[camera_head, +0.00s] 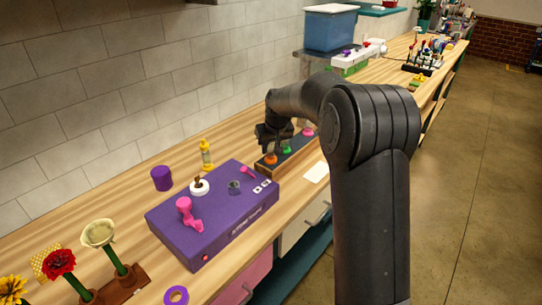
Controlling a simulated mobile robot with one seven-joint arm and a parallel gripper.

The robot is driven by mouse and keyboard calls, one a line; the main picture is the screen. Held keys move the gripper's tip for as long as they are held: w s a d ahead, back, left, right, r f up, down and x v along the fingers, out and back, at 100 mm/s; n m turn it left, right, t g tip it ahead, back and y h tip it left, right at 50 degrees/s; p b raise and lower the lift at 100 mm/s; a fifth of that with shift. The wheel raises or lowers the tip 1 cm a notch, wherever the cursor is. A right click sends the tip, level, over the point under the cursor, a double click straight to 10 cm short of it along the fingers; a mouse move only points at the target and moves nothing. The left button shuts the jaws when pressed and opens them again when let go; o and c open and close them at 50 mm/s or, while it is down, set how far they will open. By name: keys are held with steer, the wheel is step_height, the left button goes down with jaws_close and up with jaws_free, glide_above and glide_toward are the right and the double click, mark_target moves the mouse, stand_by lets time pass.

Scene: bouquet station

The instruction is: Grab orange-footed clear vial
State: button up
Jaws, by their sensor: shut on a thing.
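The orange foot of the clear vial (270,159) shows at the near left end of a dark-topped wooden rack (294,157) on the counter. My gripper (271,143) is directly above that foot and is shut on the vial. The vial's clear body cannot be made out behind the dark fingers. I cannot tell whether the foot still touches the rack.
A purple box (222,218) with a pink stand stands nearer, left of the rack. A yellow bottle (206,154) and purple cylinder (162,178) are by the wall. A white card (316,172) lies at the counter's front edge. A blue bin (330,30) stands behind.

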jaws_close()
steer(key=shift+r, duration=0.15)
